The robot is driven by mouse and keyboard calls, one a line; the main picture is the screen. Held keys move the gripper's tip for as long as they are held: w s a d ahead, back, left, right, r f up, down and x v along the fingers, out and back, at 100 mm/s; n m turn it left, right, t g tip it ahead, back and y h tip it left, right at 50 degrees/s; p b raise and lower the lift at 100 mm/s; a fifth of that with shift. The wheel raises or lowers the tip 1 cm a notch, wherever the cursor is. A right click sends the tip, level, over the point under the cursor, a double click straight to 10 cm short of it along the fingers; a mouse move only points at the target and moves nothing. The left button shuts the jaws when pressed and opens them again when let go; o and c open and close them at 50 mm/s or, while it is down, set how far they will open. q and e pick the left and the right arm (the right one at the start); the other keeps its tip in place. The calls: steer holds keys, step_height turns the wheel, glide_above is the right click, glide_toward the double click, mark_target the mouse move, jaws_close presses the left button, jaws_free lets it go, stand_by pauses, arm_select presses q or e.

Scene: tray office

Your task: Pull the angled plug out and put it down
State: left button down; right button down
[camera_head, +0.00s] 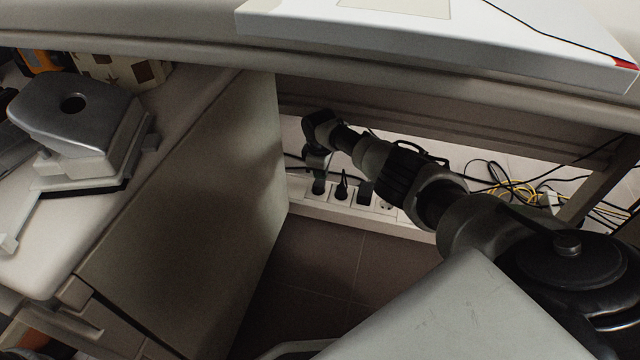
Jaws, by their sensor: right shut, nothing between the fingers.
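A white power strip (378,214) runs under the desk, with several black plugs in it. One dark plug (319,186) sits at its left end, below my gripper. A plug with a cord (341,188) stands to its right, and another dark plug (364,191) right of that. I cannot tell which one is the angled plug. My right arm reaches in from the right, and its gripper (317,169) points down just above the leftmost plug. It is shut and empty; its fingertips are dark and small here. My left gripper is not in view.
The desk edge with a white flat box (440,45) hangs over the strip. A cabinet side (200,190) closes off the left. Yellow and black cables (515,190) lie loose at the right. The tiled floor (310,265) before the strip is clear.

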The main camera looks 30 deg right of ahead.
steer(key=shift+a+r+p, duration=0.3)
steer(key=shift+r+p, duration=0.45)
steer(key=shift+r, duration=0.15)
